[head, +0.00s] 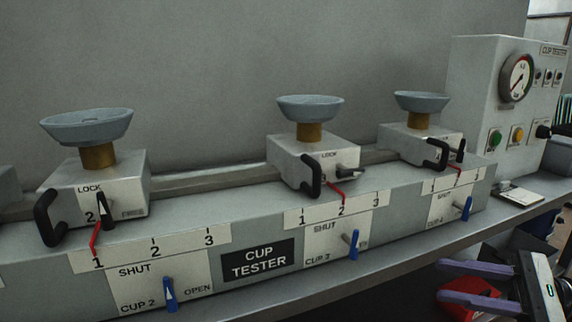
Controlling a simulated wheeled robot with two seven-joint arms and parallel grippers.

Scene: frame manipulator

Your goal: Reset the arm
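My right gripper (441,281) is at the bottom right of the head view, in front of and below the bench edge. Its two purple fingers point left and stand apart, with nothing seen held between them. The wrist body behind the fingers is black and pale grey, and is cut off by the lower frame edge. My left arm and gripper are not in view.
A grey cup tester bench (330,262) runs across the view, with grey cups on sliding blocks, black handles and blue levers. A gauge panel (480,75) stands at right. A red object (462,300) lies below my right gripper.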

